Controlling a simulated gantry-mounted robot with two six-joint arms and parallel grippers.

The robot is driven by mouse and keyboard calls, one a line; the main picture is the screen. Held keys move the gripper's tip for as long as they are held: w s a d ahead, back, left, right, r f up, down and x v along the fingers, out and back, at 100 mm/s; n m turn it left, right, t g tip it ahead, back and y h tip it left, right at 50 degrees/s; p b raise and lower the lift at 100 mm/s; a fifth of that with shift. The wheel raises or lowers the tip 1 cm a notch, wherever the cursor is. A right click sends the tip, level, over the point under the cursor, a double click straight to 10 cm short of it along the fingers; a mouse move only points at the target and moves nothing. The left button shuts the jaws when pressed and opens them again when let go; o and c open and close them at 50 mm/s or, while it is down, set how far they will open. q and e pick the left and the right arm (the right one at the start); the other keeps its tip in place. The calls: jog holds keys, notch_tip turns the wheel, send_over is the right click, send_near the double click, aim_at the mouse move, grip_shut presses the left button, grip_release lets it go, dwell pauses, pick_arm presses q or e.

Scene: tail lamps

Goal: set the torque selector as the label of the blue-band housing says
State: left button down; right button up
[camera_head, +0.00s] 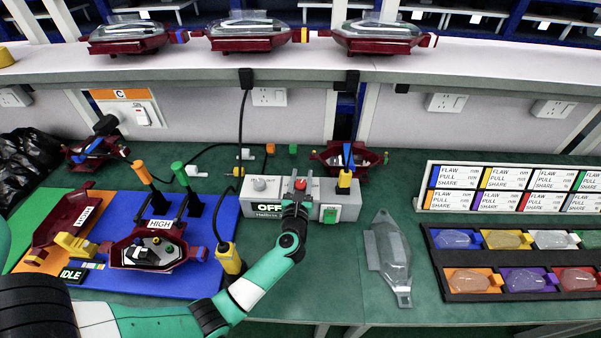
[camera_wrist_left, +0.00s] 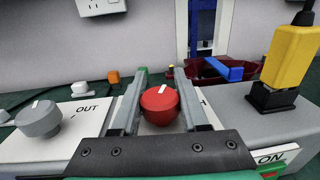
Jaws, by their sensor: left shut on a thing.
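A grey control box (camera_head: 230,205) stands mid-bench with an "OFF" display (camera_head: 270,209). My left gripper (camera_head: 298,190) is shut on its red knob (camera_wrist_left: 160,103), one finger on each side. The knob's white mark points away from me and slightly right; its scale is mostly hidden. A grey knob (camera_wrist_left: 38,118) beside "OUT" is untouched. A dark red housing with a blue piece (camera_head: 348,158) lies behind the box; another with a blue piece (camera_head: 90,150) lies at back left. The label board (camera_head: 423,185) has a card with a blue stripe; its small values are unreadable. My right gripper is out of view.
A yellow plug (camera_head: 345,182) and a green switch (camera_head: 330,215) are on the box's right. A housing (camera_head: 190,250) lies on the blue mat (camera_head: 190,285). Cables run behind.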

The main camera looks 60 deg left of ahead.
pick_arm(q)
jog(key=shift+c, duration=2.1)
grip_release()
jog(key=shift+d, duration=0.1)
jog(key=shift+s+d+r, duration=0.1)
jog(key=shift+s+d, duration=0.15)
jog(key=shift+d, duration=0.05)
jog(key=p+v, duration=0.2)
jog(key=v, duration=0.8)
jog(key=shift+s+d+p, duration=0.2)
jog(key=shift+d+p, duration=0.1)
jog(key=shift+p, duration=0.05)
